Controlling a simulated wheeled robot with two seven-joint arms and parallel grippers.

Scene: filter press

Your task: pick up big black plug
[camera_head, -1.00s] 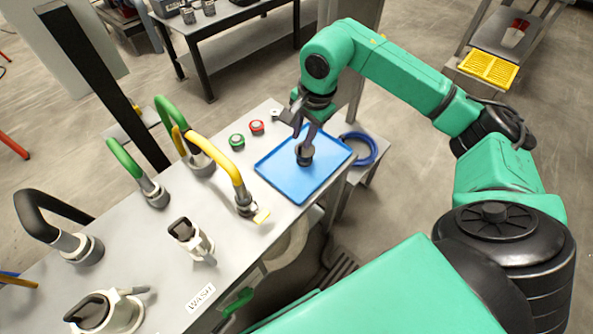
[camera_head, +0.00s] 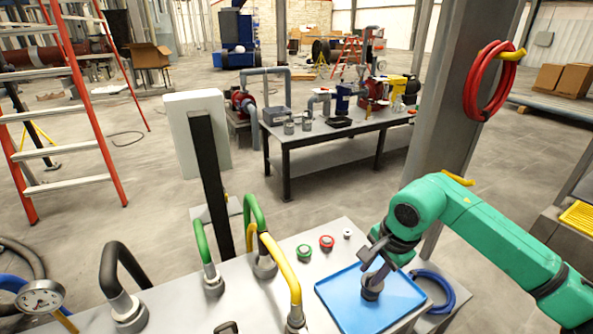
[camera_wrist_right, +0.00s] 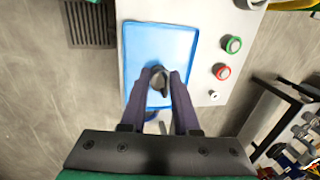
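A dark, short cylindrical plug (camera_head: 371,287) is at the blue tray (camera_head: 343,308) on the grey bench. It also shows in the right wrist view as a black plug (camera_wrist_right: 159,82) over the tray. My right gripper (camera_head: 372,270) points down at it. In the right wrist view, its two fingers (camera_wrist_right: 160,74) lie on either side of the plug, with no clear gap, so it looks shut on it. The fingers hide part of the plug; I cannot tell whether it touches the tray. My left gripper is not in view.
Green (camera_head: 305,252) and red (camera_head: 327,242) buttons sit beside the tray. Left of them stand hose handles: yellow (camera_head: 283,263), green (camera_head: 202,243) and black (camera_head: 122,262). A blue hose coil (camera_head: 436,291) lies right of the tray. A post (camera_head: 462,130) rises behind my right arm.

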